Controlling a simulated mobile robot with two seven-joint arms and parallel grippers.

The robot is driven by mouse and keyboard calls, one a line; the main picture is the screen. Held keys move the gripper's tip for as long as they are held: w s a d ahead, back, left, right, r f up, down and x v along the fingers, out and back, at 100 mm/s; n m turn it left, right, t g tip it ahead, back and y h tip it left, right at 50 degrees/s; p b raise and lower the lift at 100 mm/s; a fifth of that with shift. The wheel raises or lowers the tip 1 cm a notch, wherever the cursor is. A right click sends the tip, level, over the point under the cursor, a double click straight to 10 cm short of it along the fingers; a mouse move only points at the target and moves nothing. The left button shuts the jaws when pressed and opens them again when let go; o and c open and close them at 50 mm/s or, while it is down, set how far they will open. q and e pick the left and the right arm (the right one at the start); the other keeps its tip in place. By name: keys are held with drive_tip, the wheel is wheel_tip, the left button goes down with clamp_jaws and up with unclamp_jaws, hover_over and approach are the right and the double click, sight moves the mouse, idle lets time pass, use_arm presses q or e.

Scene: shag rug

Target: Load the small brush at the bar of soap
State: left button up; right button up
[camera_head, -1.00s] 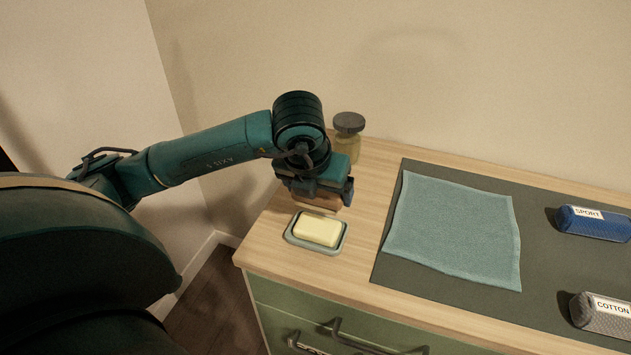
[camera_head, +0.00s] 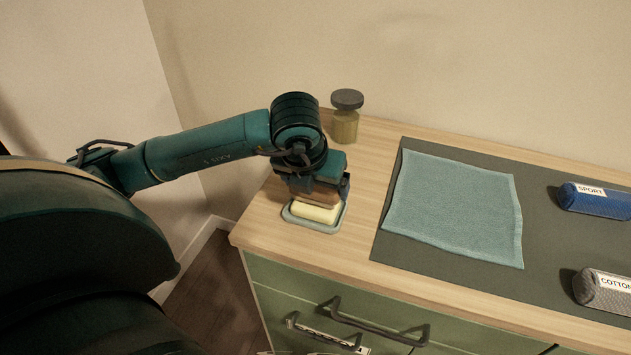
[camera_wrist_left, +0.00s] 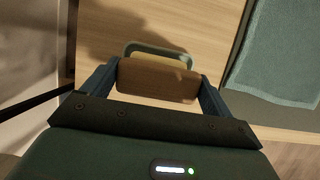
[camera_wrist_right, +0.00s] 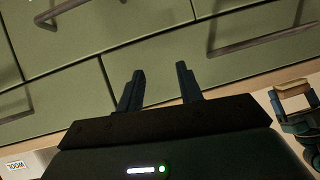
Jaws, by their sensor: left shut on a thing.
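My left gripper (camera_head: 319,188) is shut on the small brush, whose brown wooden back (camera_wrist_left: 158,80) spans between the two fingers in the left wrist view. The bristles are hidden. The pale yellow bar of soap (camera_head: 315,213) lies in a grey-green soap dish (camera_head: 322,228) near the left end of the dresser top. The brush is over the back part of the soap; I cannot tell whether it touches. The dish rim (camera_wrist_left: 160,46) shows beyond the brush in the left wrist view. My right gripper (camera_wrist_right: 160,85) is open and empty in front of the green drawers.
A jar with a dark lid (camera_head: 345,122) stands behind the dish. A teal cloth (camera_head: 455,210) lies on a dark mat (camera_head: 392,243) to the right, with blue (camera_head: 600,200) and grey (camera_head: 600,290) rolls. Drawer handles (camera_head: 375,325) stick out below.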

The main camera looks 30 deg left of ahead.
use_arm(q)
drive_tip(key=shift+f, duration=0.2)
idle(0.4)
drive_tip(key=shift+f+b, duration=0.35)
drive_tip(key=shift+b, duration=0.25)
idle(0.5)
drive_tip(key=shift+s+f+b, duration=0.1)
drive_tip(key=shift+f+b, duration=0.05)
drive_tip(key=shift+b, duration=0.2)
idle(1.0)
drive_tip(key=shift+r+p, duration=2.1)
drive_tip(key=shift+r, duration=1.6)
